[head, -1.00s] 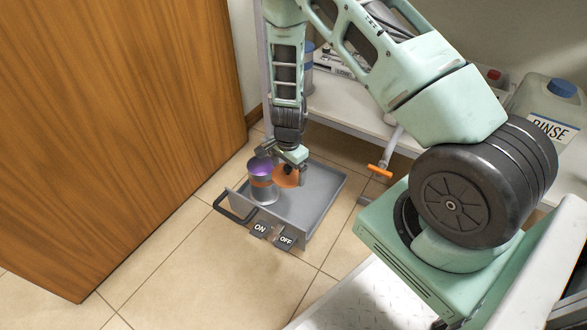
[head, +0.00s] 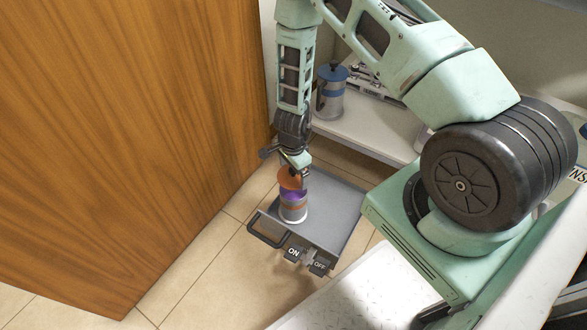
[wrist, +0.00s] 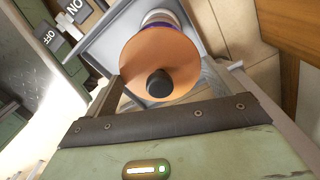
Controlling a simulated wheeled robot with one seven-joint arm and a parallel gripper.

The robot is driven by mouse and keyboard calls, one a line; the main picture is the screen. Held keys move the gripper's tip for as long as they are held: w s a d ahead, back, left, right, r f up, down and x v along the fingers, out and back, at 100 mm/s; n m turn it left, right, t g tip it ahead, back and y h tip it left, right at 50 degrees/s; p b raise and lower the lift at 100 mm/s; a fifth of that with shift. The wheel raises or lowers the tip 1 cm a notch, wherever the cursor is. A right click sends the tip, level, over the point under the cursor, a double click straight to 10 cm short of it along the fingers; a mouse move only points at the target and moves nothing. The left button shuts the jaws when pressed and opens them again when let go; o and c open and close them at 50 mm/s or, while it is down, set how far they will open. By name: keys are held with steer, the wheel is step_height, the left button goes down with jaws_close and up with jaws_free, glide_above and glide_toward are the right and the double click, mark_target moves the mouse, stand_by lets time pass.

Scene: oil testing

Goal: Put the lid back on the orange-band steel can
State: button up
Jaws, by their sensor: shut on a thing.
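The orange-band steel can (head: 293,212) stands upright on the grey tray in the head view, its open top showing purple inside. The orange lid (head: 289,179) is held tilted just above and behind the can's mouth, apart from its seat. My gripper (head: 301,174) is shut on the lid. In the wrist view the lid (wrist: 160,55) with its black knob (wrist: 159,84) lies in front of the fingers and hides most of the can (wrist: 158,16). Whether the lid touches the rim, I cannot tell.
The grey tray (head: 335,208) has a black handle (head: 262,231) and ON and OFF switches (head: 306,259) at its front. A wooden panel (head: 130,130) stands close on the left. A blue-lidded can (head: 331,92) stands on the shelf behind.

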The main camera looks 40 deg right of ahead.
steer(key=shift+f+b, duration=2.25)
steer(key=shift+f, duration=0.6)
steer(key=shift+r+p, duration=0.1)
steer(key=shift+p, duration=0.35)
steer(key=shift+f, duration=0.2)
stand_by(0.5)
steer(key=o, duration=0.7)
steer(key=shift+r+p, duration=0.1)
steer(key=shift+p, duration=0.2)
